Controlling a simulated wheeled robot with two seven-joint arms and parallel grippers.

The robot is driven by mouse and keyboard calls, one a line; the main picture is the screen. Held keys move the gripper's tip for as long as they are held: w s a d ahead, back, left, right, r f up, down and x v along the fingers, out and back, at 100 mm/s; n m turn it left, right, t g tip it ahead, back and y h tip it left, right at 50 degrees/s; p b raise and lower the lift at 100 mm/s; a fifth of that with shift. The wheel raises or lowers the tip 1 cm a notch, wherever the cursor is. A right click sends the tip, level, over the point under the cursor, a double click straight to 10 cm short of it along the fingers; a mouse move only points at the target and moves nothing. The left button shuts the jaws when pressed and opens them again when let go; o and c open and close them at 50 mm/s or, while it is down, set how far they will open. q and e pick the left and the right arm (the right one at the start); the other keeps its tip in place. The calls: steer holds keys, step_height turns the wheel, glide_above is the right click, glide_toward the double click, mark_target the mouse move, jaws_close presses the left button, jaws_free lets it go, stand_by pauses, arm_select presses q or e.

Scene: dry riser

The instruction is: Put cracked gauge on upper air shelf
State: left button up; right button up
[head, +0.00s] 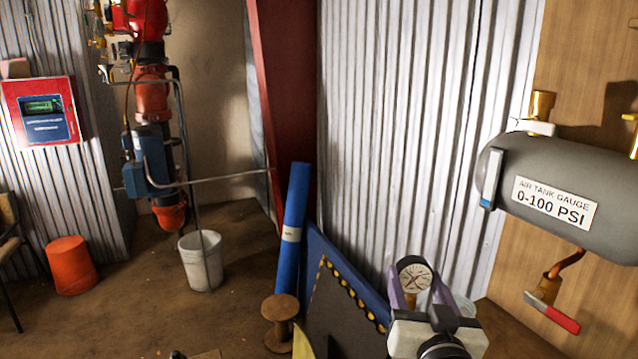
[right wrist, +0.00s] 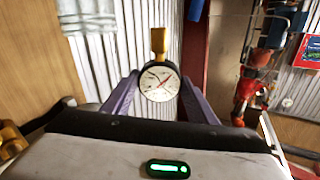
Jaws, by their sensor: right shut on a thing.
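My right gripper (head: 410,288) is shut on a round gauge (head: 414,275) with a white dial and a dark rim. It holds the gauge in the air in front of the corrugated wall. In the right wrist view the gauge (right wrist: 159,84) sits between the two purple fingers (right wrist: 160,97), its brass stem pointing up in that picture. The dial has a red needle and dark lines; I cannot tell for sure whether these are cracks. I cannot make out an upper air shelf. My left gripper is not in view.
A grey air tank (head: 495,165) labelled "AIR TANK GAUGE 0-100 PSI" is on the wooden panel (head: 600,300) at right. A red-handled valve (head: 552,312) hangs below it. A blue roll (head: 292,230), a wooden spool (head: 280,308) and a white bucket (head: 201,262) stand left of my right gripper.

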steer(key=s+a+f+n+y, duration=0.1)
steer(key=s+y, duration=0.1)
steer(key=s, duration=0.6)
steer(key=s+a+n+y, duration=0.2)
steer(key=s, duration=0.6)
steer(key=s+d+f+m+h+p, duration=0.2)
steer(key=s+d+f, duration=0.2)
steer(key=s+d, duration=0.1)
steer(key=shift+s+d+f+h, duration=0.2)
steer(key=shift+d+h, duration=0.1)
steer(key=shift+d, duration=0.1)
